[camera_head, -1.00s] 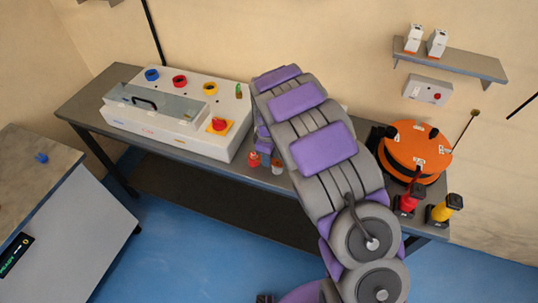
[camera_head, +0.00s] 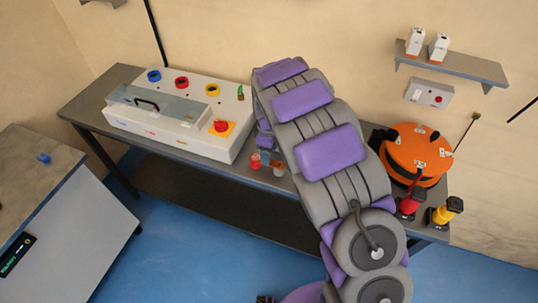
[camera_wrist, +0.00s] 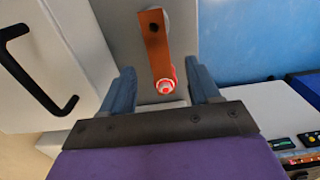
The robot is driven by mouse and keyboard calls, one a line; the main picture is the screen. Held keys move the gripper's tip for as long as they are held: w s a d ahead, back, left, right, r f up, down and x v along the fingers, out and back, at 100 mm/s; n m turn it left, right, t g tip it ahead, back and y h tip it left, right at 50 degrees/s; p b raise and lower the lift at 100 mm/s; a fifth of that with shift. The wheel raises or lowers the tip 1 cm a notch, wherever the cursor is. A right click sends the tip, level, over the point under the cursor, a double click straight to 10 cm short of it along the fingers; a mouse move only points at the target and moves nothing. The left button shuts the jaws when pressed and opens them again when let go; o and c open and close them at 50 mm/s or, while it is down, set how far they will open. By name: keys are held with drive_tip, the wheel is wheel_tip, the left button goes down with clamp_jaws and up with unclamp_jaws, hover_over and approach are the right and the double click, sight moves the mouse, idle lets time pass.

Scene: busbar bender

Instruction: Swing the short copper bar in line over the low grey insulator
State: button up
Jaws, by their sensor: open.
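The short copper bar (camera_wrist: 155,45) runs lengthwise in the wrist view, with a hole near its far end. Its near end meets a red and white round post (camera_wrist: 166,87), which lies between my fingers. A pale grey round piece, seemingly the low insulator (camera_wrist: 168,20), shows partly behind the bar's far end; the bar hides much of it. My gripper (camera_wrist: 162,87) is open, one finger on each side of the bar's near end, apart from it. In the head view, my arm hides my gripper; the red post (camera_head: 256,160) shows beside the arm.
A white machine (camera_head: 180,110) with a clear cover and coloured rings stands left on the grey bench (camera_head: 75,110). An orange round case (camera_head: 415,150) and red and yellow tools (camera_head: 445,212) stand right. A black handle (camera_wrist: 35,75) is left in the wrist view.

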wheel_tip(320, 180, up, 14)
drive_tip(key=f+p, duration=0.1)
drive_tip(key=p, duration=0.1)
drive_tip(key=s+d+r+m, duration=0.5)
drive_tip(key=s+d+r, duration=0.25)
drive_tip(key=s, duration=0.25)
drive_tip(key=s+d+m, duration=0.2)
drive_tip(key=s+m, duration=0.1)
drive_tip(key=s, duration=0.7)
drive_tip(key=s+d+m+g, duration=0.1)
drive_tip(key=s+d+m, duration=0.1)
drive_tip(key=s, duration=0.8)
drive_tip(key=s+d+m, duration=0.3)
drive_tip(key=s+m, duration=0.1)
drive_tip(key=s, duration=0.6)
drive_tip(key=shift+g, duration=0.4)
